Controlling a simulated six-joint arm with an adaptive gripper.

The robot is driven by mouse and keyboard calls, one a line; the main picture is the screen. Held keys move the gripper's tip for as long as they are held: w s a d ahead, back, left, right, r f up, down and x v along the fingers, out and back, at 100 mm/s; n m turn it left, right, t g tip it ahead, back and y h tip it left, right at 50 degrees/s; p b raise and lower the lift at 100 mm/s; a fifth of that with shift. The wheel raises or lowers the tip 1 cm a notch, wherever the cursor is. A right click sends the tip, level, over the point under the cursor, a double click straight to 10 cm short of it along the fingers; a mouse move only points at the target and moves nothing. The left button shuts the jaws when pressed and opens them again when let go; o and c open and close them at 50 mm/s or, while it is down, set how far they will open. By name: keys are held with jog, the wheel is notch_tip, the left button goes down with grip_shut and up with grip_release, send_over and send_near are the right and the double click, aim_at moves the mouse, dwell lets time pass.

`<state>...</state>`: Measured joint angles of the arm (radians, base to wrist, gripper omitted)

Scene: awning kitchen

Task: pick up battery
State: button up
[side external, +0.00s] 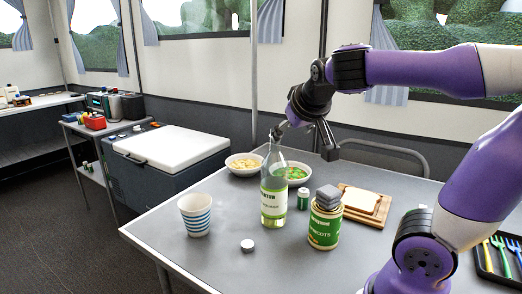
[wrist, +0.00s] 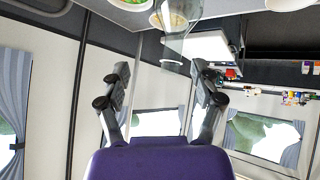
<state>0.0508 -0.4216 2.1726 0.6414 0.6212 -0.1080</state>
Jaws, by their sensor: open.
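A small green cylinder with a pale top (side external: 303,198), which looks like the battery, stands upright on the grey table (side external: 165,257). It stands between a clear bottle with a green and white label (side external: 273,205) and a green can (side external: 325,226). My gripper (side external: 303,140) is open and empty, well above the table, behind the bottle's neck in the side view. Its two spread fingers also show in the wrist view (wrist: 160,68). I cannot make out the battery in the wrist view.
A grey block (side external: 328,196) sits on the can. Two bowls (side external: 244,171) (side external: 292,181) stand behind the bottle. Bread on a board (side external: 361,200) and a cutlery tray (side external: 484,272) are to the right.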

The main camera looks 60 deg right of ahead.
jog(key=d+r+m+g+h, duration=0.2)
jog(key=d+r+m+h, duration=0.1)
jog(key=d, duration=0.4)
jog(key=n+g+y, duration=0.5)
jog(key=n+y, duration=0.5)
jog(key=n, duration=0.2)
send_over(304, 190)
jog(key=f, duration=1.7)
jog(key=shift+w, duration=0.2)
notch_tip(304, 190, down, 4)
jog(key=shift+r, duration=0.1)
jog(key=f, duration=0.6)
jog(key=shift+s, duration=0.2)
grip_shut()
